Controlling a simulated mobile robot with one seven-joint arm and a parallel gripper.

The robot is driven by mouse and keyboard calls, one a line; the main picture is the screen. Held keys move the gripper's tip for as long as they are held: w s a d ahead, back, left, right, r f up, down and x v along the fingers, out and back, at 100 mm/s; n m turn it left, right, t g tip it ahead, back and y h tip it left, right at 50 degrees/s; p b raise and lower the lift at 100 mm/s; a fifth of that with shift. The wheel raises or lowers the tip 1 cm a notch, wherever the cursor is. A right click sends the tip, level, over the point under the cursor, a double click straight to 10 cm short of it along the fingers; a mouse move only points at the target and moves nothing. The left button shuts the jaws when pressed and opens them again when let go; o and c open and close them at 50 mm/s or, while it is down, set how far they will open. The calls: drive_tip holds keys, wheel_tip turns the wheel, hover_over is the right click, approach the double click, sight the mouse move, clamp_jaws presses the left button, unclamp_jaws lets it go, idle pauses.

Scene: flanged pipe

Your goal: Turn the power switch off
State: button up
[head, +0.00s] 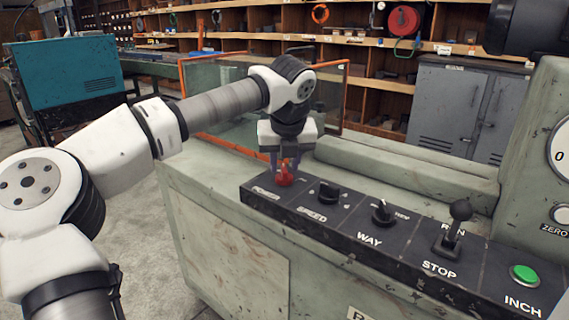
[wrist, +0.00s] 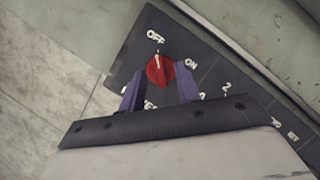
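The red power switch knob (wrist: 159,70) sits on the dark control panel above the POWER label; in the head view the red knob (head: 285,176) shows just below my fingertips. In the wrist view its white mark points up toward the OFF label (wrist: 155,36); the ON label (wrist: 191,64) is to the right. My gripper (wrist: 159,76) points down over the knob, its two purple fingers apart, one on each side of it. The gripper (head: 285,160) looks open, with only narrow gaps beside the knob; any light contact is hard to tell.
Along the panel to the right are the SPEED knob (head: 329,191), the WAY knob (head: 381,211), a RUN/STOP lever (head: 452,228) and a green INCH button (head: 524,275). A raised pale green ledge (head: 405,165) runs behind the panel.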

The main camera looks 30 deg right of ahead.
drive_tip(key=p+v, duration=0.2)
drive_tip(key=v, duration=1.1)
